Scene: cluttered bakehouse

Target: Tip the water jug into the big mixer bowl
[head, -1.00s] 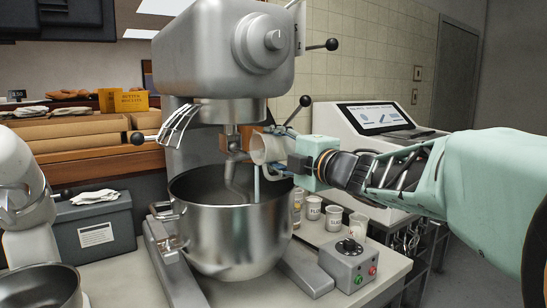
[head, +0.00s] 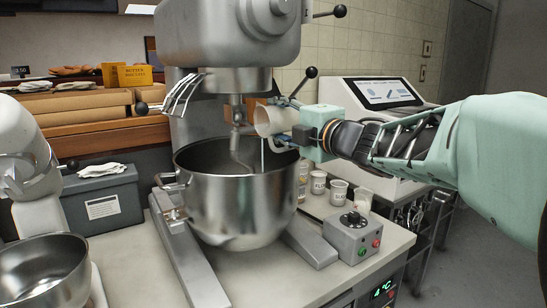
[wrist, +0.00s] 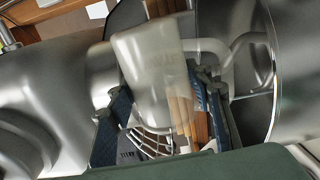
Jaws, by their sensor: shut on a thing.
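The translucent water jug (head: 268,121) is tipped on its side, with its mouth toward the left, above the right part of the big mixer bowl (head: 236,205). A thin pale stream (head: 262,152) runs down from the jug into the bowl. My gripper (head: 298,140) is shut on the jug, at its right side. The wrist view shows the jug (wrist: 150,75) between my two dark fingers. The stand mixer's head (head: 228,35) is above the bowl, and its hook (head: 238,150) hangs into it. The water level inside the bowl is hidden.
A control box (head: 352,236) and several small white cups (head: 338,190) stand right of the bowl. A white machine with a screen (head: 388,93) is behind my arm. A smaller mixer with a bowl (head: 42,268) and a grey bin (head: 102,205) are on the left.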

